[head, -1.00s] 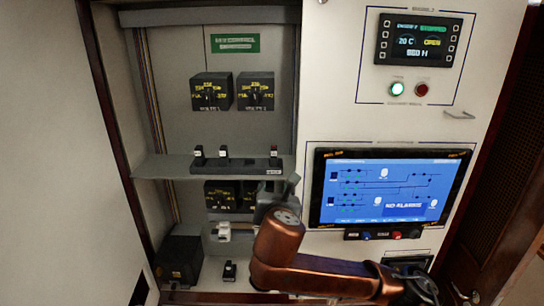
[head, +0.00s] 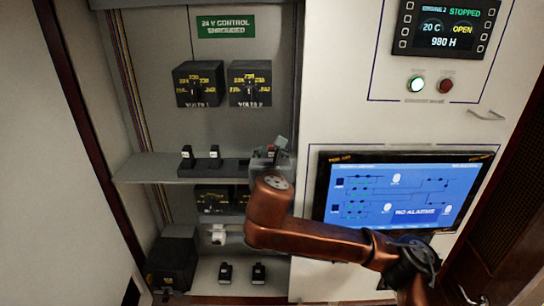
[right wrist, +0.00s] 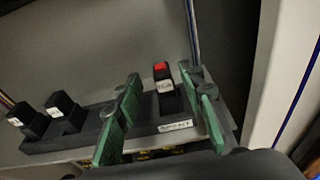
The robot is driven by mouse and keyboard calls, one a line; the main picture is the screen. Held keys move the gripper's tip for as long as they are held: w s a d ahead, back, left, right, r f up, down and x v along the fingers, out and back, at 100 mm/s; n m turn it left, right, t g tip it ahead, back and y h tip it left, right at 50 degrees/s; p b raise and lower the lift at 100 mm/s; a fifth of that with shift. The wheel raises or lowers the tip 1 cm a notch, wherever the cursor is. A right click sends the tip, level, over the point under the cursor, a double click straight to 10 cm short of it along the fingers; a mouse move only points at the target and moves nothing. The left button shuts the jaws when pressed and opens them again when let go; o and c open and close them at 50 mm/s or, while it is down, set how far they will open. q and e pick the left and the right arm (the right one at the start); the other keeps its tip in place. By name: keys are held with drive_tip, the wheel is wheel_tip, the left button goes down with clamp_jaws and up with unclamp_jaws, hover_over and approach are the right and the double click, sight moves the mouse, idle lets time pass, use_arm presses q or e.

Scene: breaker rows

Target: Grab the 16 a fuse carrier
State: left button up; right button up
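A black fuse carrier with a red top and a pale label (right wrist: 164,87) stands upright in a dark base strip on the shelf. Its rating is too small to read. My right gripper (right wrist: 162,78) is open, with one green finger on each side of this carrier and gaps still showing. In the head view the right gripper (head: 274,152) is at the right end of the shelf and partly covers the carrier. Two more black carriers with white labels (head: 187,155) (head: 215,155) stand left on the strip, their ratings unreadable. My left gripper is not in view.
The shelf (head: 145,168) runs across the cabinet. Two dark carriers (head: 225,272) (head: 258,272) stand on the cabinet floor, with a black box (head: 172,262) to their left. The cabinet's right edge and the blue screen (head: 400,195) are close to my right arm.

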sight(271, 152)
drive_tip(key=w, duration=0.3)
drive_tip(key=shift+d+f+p, duration=0.1)
drive_tip(key=shift+f+p, duration=0.25)
drive_tip(key=shift+p, duration=0.05)
drive_tip(key=shift+w+f, duration=0.15)
drive_tip(key=shift+w, duration=0.2)
drive_tip(key=shift+s, duration=0.1)
drive_tip(key=c, duration=0.8)
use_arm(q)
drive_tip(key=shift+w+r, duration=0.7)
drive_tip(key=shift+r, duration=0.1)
use_arm(e)
clamp_jaws()
